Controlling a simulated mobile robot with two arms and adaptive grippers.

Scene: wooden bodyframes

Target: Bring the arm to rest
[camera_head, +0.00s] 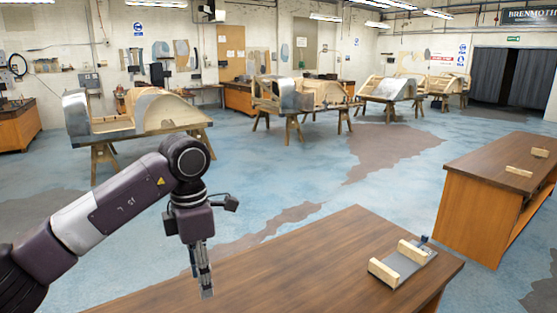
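My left arm comes in from the left, bends at a raised joint and points down. My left gripper (203,284) hangs at the near left part of the wooden table (300,270), apart from the things on it. Its fingers look close together and hold nothing that I can see, but from this side I cannot tell whether they are open or shut. A grey plate (402,265) with two pale wooden blocks (384,272) lies at the table's right end. My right gripper is not in view.
A second wooden bench (480,165) with small wooden pieces (519,171) stands at the right. Wooden bodyframes (165,111) on trestles stand farther back. The blue worn floor (270,175) between is open. The table top between gripper and plate is clear.

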